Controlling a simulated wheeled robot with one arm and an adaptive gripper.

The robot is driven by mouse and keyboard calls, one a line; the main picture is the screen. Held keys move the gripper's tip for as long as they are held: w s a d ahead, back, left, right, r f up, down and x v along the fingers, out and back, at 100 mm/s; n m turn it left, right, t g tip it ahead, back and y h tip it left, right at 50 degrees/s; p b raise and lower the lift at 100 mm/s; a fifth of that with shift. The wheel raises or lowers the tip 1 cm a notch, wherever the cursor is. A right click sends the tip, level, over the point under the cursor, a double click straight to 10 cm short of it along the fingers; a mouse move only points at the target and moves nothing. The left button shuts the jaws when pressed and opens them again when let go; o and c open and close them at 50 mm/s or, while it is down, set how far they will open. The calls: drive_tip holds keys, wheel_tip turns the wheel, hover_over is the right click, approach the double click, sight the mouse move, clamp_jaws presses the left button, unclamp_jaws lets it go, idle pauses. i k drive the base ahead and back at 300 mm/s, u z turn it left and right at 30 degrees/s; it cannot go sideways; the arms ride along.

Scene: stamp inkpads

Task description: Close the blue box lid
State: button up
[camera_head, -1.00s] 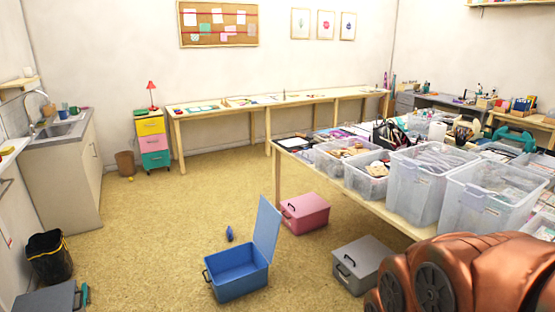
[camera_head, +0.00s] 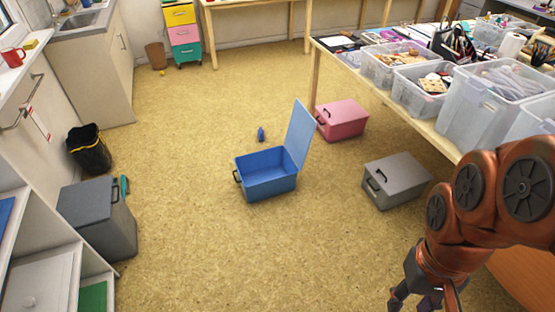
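The blue box (camera_head: 268,186) stands open on the floor near the middle of the head view. Its blue lid (camera_head: 300,134) stands up, tilted a little outward, along the box's right side. A black handle shows on the left end of the box. The inside looks empty. My gripper (camera_head: 415,303) is at the lower right, at the bottom edge of the picture, well apart from the box. Its fingers are dark and partly cut off, with a gap showing between them, and nothing is seen in them.
A pink box (camera_head: 342,120) and a grey box (camera_head: 395,181) sit right of the blue box, by the table (camera_head: 440,137) with clear bins. A small blue object (camera_head: 261,134) lies behind it. A bin (camera_head: 89,150) and a dark grey box (camera_head: 97,216) stand left. Floor in front is clear.

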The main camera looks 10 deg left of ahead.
sight(302, 127)
drive_tip(key=u, duration=1.45)
drive_tip(key=i, duration=4.85)
drive_tip(key=z, duration=1.65)
drive_tip(key=i, duration=0.35)
drive_tip(key=u, duration=0.05)
